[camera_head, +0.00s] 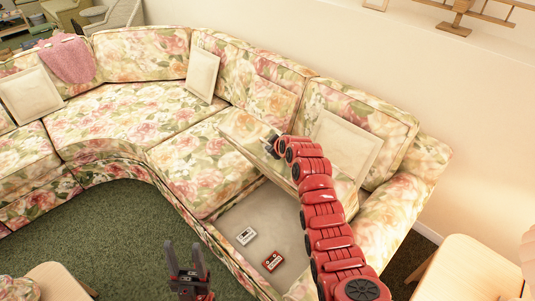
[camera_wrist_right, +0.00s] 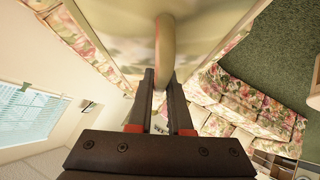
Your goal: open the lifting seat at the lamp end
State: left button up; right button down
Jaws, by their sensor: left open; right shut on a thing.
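The lifting seat (camera_head: 243,138) at the right end of the floral sectional sofa is raised on its hinge side, tilted up towards the backrest. The storage box (camera_head: 235,215) under it is uncovered. My right gripper (camera_head: 272,146) is at the raised seat's upper edge; in the right wrist view the gripper (camera_wrist_right: 160,100) is shut on a pale loop (camera_wrist_right: 165,45) on the seat. My red right arm hides part of the seat and box. My left gripper (camera_head: 188,270) is open and empty, low in front of the sofa.
A white cassette (camera_head: 246,236) and a red cassette (camera_head: 272,260) lie in the box. A cream cushion (camera_head: 345,142) leans on the backrest behind the seat. A wooden side table (camera_head: 465,275) stands at right, with part of a pinkish lampshade (camera_head: 528,250). Green carpet (camera_head: 110,235) is clear at left.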

jog(key=shift+d, duration=0.1)
jog(key=c, duration=0.8)
grip_release()
jog(key=shift+c, duration=0.2)
jog(key=shift+r, duration=0.1)
jog(key=b+v, duration=0.4)
jog(key=v, duration=1.3)
jog(key=shift+s+b, duration=0.2)
jog(key=shift+b, duration=0.2)
